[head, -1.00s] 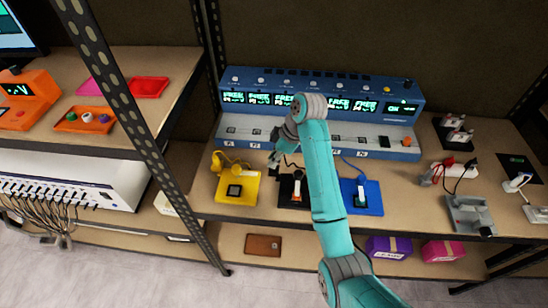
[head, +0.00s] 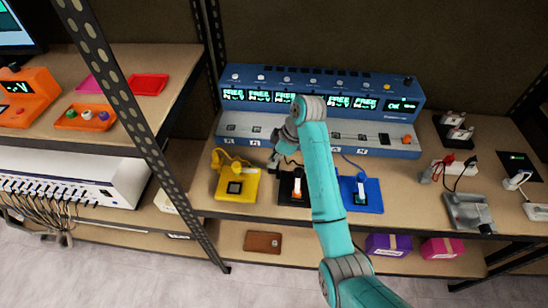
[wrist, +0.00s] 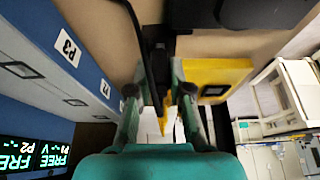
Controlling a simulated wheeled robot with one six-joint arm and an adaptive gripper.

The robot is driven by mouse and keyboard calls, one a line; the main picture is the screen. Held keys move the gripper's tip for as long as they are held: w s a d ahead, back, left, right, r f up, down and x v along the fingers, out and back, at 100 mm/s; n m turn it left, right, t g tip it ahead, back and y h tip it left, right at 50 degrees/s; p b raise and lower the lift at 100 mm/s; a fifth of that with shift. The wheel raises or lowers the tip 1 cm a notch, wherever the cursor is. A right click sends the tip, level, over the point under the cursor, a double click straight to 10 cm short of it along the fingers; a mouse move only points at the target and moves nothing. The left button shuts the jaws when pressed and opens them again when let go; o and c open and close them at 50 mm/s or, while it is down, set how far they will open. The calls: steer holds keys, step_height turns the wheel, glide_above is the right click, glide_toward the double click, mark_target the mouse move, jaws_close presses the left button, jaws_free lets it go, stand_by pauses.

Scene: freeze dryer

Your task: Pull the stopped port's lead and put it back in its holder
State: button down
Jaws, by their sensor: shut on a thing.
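The blue port unit (head: 320,98) stands at the back of the bench, with FREE on several displays. In front of it are a yellow holder (head: 236,186), a black holder (head: 284,197) and a blue holder (head: 370,196). My gripper (head: 275,160) is low between the unit's front and the black holder. In the wrist view, my gripper (wrist: 160,100) is shut on a black lead plug (wrist: 158,55), with a black cable (wrist: 133,22) beside it. The plug's far end is hard to make out. My arm hides the unit's middle.
A yellow lead (head: 218,160) lies by the yellow holder. To the right are a white power strip (head: 458,165) with red and black plugs and a grey box (head: 468,212). A perforated shelf post (head: 125,110) stands left. Port label P3 (wrist: 68,46) shows in the wrist view.

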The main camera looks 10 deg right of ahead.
steer(key=shift+f, duration=0.3)
steer(key=c, duration=1)
jaws_free()
steer(key=shift+r, duration=0.1)
